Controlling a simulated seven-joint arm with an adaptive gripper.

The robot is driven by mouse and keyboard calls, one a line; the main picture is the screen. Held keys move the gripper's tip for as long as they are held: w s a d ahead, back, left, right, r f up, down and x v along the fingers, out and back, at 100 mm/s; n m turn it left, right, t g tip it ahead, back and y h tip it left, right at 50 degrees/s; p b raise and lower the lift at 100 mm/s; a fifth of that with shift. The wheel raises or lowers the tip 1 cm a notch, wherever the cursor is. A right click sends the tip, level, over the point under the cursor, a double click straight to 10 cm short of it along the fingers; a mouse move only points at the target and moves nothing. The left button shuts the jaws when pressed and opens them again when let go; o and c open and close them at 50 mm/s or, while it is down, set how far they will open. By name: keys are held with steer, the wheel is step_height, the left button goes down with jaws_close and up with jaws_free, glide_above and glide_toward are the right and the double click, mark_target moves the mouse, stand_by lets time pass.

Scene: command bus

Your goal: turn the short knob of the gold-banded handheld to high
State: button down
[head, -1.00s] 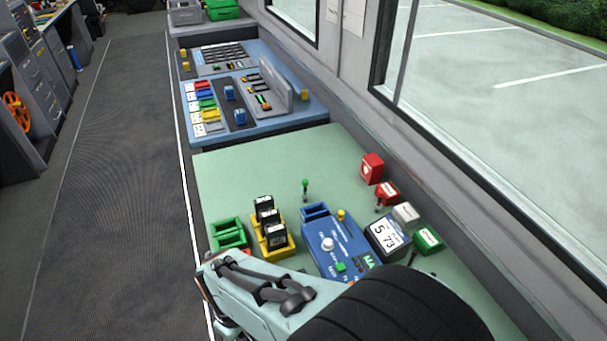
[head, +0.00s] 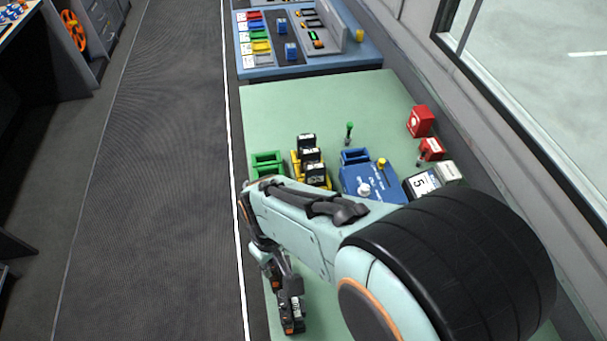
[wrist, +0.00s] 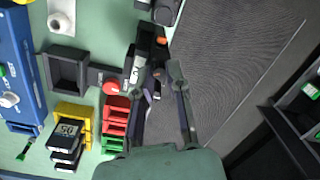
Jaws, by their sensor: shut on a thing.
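In the wrist view my gripper (wrist: 158,72) is shut on a black handheld (wrist: 145,50) with a white label and a small orange part near its end. I cannot make out a gold band or its short knob's setting. In the head view my gripper (head: 280,285) is low at the table's left edge, and the held handheld is hard to tell from the fingers. Several other black handhelds (head: 310,158) stand in a yellow charger (head: 295,170); they also show in the wrist view (wrist: 68,133).
A green charger (head: 267,160), blue unit (head: 370,182) and red boxes (head: 420,121) stand on the green table (head: 300,108). A dark empty holder (wrist: 66,70), red button (wrist: 113,88) and red charger (wrist: 116,112) are near my gripper. The aisle floor (head: 170,180) is clear.

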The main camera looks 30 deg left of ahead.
mark_target(275, 269)
steer(key=m, duration=0.6)
steer(key=shift+m, duration=0.4)
steer(key=m, duration=0.6)
steer(key=shift+m, duration=0.4)
steer(key=c, duration=1.1)
jaws_free()
steer(key=r, duration=1.2)
steer(key=shift+d, duration=0.25)
